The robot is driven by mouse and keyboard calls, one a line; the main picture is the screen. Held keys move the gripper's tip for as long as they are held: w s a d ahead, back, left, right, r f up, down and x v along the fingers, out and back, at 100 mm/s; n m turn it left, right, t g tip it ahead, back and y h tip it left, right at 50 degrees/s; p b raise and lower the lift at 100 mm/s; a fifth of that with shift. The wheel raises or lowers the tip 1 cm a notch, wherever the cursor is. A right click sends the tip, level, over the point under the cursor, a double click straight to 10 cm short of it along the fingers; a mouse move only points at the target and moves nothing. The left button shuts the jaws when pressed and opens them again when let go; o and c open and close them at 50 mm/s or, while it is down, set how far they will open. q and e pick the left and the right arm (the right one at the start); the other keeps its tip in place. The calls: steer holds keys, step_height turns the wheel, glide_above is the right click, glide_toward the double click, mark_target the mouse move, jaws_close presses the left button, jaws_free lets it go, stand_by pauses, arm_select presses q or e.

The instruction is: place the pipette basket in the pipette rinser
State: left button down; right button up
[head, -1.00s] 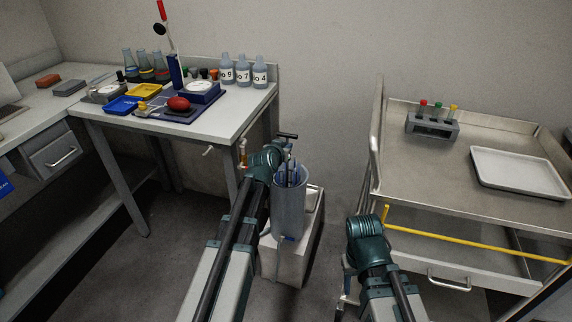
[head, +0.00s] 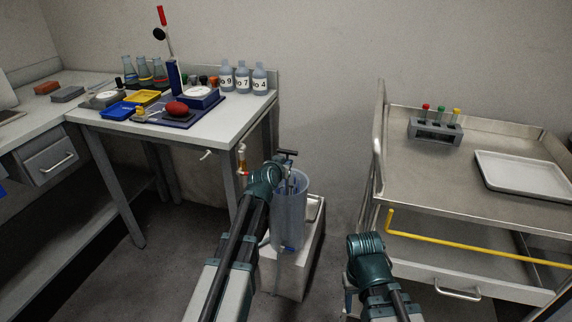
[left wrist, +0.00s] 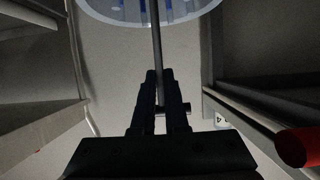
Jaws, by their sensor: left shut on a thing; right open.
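The pipette rinser (head: 289,225) is a tall translucent grey cylinder standing upright on a pale block, in the middle of the head view. Slim bluish pipettes (head: 292,186) show inside its mouth; the basket's own walls are hard to make out there. My left gripper (head: 284,160) is over the rinser, shut on the basket's thin upright handle, whose dark crossbar shows above. In the left wrist view the fingers (left wrist: 160,78) close around the handle rod (left wrist: 156,40), with a clear round vessel and blue pipettes at the top edge. My right gripper (head: 349,284) is low, mostly hidden by its arm.
A steel cart (head: 470,190) with a yellow rail (head: 470,240), test-tube rack (head: 435,130) and white tray (head: 525,174) stands to the right. A bench (head: 225,120) with bottles and a balance is behind left.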

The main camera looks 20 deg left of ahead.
arm_select(q)
steer(key=shift+f+b, duration=0.35)
steer(key=shift+f, duration=0.1)
steer(key=c, duration=0.9)
jaws_free()
steer(key=shift+c, duration=0.2)
steer(key=shift+r, duration=0.1)
steer(key=r+p+v, duration=0.1)
steer(key=p+v, duration=0.5)
steer(key=v, duration=0.6)
steer(key=shift+r, duration=0.1)
